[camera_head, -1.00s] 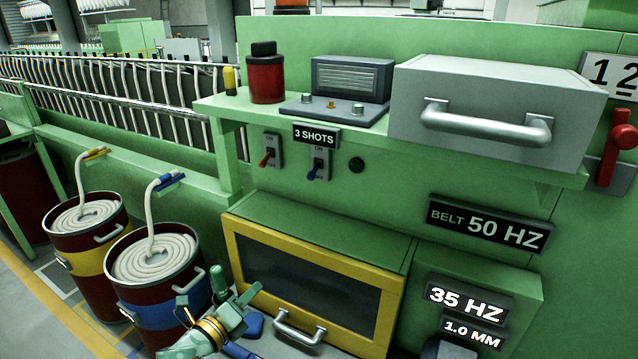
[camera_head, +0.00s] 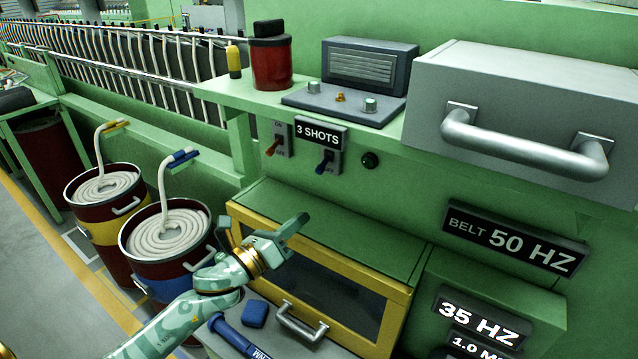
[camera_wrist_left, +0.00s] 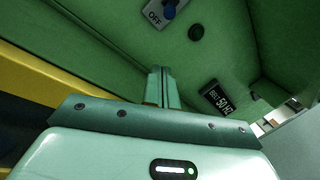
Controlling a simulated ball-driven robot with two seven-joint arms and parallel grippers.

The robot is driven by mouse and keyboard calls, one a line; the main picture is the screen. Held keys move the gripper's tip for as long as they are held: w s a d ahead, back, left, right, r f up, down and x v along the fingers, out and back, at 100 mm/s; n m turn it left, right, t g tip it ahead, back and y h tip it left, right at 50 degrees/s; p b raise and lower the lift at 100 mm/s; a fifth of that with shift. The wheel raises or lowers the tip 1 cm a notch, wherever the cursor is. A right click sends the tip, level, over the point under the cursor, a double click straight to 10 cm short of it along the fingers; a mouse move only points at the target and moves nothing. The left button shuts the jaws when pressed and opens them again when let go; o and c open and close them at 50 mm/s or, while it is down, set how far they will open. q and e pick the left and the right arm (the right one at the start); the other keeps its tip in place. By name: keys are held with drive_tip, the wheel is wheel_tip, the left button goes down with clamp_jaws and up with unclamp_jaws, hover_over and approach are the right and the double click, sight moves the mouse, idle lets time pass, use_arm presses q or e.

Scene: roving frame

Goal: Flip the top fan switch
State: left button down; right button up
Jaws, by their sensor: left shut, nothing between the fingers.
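Two toggle switches sit on the green panel below the shelf: one with a red lever (camera_head: 273,147) on the left, one with a blue lever (camera_head: 324,163) on the right. Both levers hang downward. No label reading "top fan" is legible. The wrist view shows the blue lever (camera_wrist_left: 196,33) beside an OFF mark, above my fingers. My left gripper (camera_head: 300,222) is shut and empty, in front of the yellow-framed box and below the switches, apart from both. Its fingertips also show in the wrist view (camera_wrist_left: 163,78). My right gripper is not in view.
A shelf (camera_head: 222,93) juts out above the switches, with a grey drawer box (camera_head: 500,90) at its right. A "3 SHOTS" plate (camera_head: 319,136) overlaps the blue switch. The yellow-framed box (camera_head: 400,295) stands below.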

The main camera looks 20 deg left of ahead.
sight(323, 165)
use_arm(q)
drive_tip(key=p+x, duration=0.2)
drive_tip(key=x, duration=0.7)
drive_tip(key=shift+w+d, duration=0.15)
drive_tip(key=shift+w, duration=0.1)
drive_tip(key=shift+a+r+p, duration=0.35)
drive_tip(key=shift+r+p, duration=0.15)
drive_tip(key=shift+r, duration=0.1)
drive_tip(key=shift+a+r+p, duration=0.4)
drive_tip(key=shift+r+p, duration=0.05)
drive_tip(key=shift+r, duration=0.15)
drive_tip(key=shift+s+a+r, duration=0.25)
drive_tip(key=shift+a+r, duration=0.05)
drive_tip(key=shift+a, duration=0.1)
drive_tip(key=shift+w, duration=0.1)
drive_tip(key=shift+f, duration=0.1)
